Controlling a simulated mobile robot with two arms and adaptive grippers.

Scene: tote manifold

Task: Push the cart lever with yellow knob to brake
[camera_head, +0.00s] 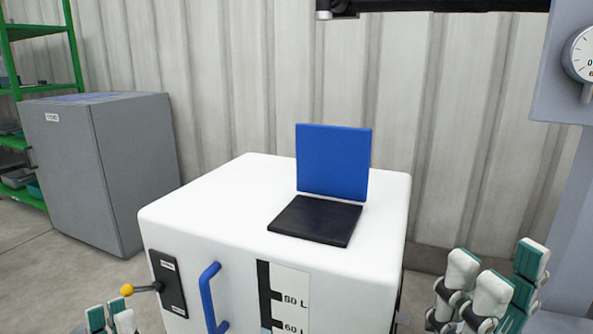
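The lever's yellow knob (127,290) sits at the left end of a short dark rod. The rod comes out of a black lever plate (168,283) on the front of the white cart (213,203). The plate has small white labels at its top and bottom, too small to read. My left gripper (110,318) shows only its white and teal fingertips at the bottom edge, just below the knob, with no clear contact. Its opening cannot be told. My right gripper (505,280) is at the lower right beside the cart, its fingers apart and nothing seen between them.
The cart carries a blue handle (209,297), a litre scale (289,291), and a black pad (315,220) with an upright blue panel (333,162) on top. A grey cabinet (100,165) and green shelving (75,45) stand at left. A gauge (582,55) is at upper right.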

